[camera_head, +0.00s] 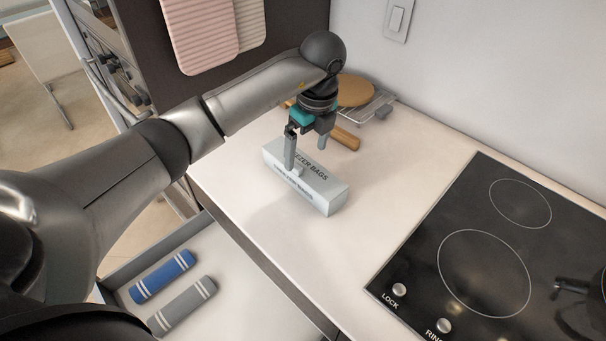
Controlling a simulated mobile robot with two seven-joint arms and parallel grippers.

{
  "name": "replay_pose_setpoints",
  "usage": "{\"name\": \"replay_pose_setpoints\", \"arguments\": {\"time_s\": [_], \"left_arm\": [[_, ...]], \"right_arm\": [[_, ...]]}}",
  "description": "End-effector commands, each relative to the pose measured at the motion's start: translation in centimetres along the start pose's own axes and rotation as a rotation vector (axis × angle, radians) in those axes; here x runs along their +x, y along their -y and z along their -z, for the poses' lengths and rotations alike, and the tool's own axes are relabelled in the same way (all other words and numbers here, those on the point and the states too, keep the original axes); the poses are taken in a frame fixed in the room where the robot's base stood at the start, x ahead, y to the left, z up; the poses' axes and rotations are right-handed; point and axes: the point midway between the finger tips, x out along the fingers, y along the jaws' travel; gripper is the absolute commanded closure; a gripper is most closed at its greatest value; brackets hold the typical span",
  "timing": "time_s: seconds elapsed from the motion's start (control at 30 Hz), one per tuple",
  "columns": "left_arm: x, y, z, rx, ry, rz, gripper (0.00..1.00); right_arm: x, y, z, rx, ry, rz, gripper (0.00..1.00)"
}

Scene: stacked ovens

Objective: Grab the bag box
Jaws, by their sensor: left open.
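The bag box (318,193) is a pale grey-white carton with "FREEZER BAGS" lettering, lying on the white counter left of the cooktop. My left gripper (306,160) points down over its far left part. One finger is in front of the box's near side and the other is beyond it at the far side, so the jaws are open around or just above the box. I cannot tell whether either finger touches it. My right gripper is not in view.
A black cooktop (462,262) with knobs fills the right. A round wooden board (354,91), a wire rack (374,108) and a wooden roller (345,138) lie behind the gripper. Below the counter, an open drawer (222,268) holds blue (162,277) and grey (182,306) rolled cloths.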

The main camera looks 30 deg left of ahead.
Motion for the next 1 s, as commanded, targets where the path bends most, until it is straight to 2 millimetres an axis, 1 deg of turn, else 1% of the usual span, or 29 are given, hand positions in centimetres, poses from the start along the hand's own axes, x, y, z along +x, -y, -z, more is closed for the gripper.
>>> {"name": "replay_pose_setpoints", "arguments": {"time_s": [0.03,0.1,0.27,0.5,0.6,0.7,0.87,0.9,1.0], "left_arm": [[0.8,0.0,0.1,0.0,-0.001,-0.001,0.0],[1.5,0.0,0.0,0.0,0.0,-0.001,0.0],[2.5,0.0,0.0,0.001,0.0,0.0,0.0],[5.9,0.0,-0.4,-0.001,-0.001,-0.001,0.0],[6.9,0.0,-0.3,0.0,-0.001,0.0,0.0],[7.3,0.1,-0.3,0.002,-0.001,0.002,0.0],[7.2,0.1,-0.4,0.001,0.0,0.002,0.0],[7.2,0.1,-0.4,0.001,0.0,0.002,0.01],[7.2,0.1,-0.4,0.001,0.0,0.002,0.12]], "right_arm": [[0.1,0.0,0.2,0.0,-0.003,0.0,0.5],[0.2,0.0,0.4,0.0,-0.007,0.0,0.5],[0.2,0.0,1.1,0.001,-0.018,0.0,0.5],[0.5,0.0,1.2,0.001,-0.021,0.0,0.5],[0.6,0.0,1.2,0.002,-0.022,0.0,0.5],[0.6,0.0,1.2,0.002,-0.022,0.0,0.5],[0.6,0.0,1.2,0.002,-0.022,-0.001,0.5],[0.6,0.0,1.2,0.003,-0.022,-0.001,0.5],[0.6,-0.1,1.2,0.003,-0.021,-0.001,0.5]]}}
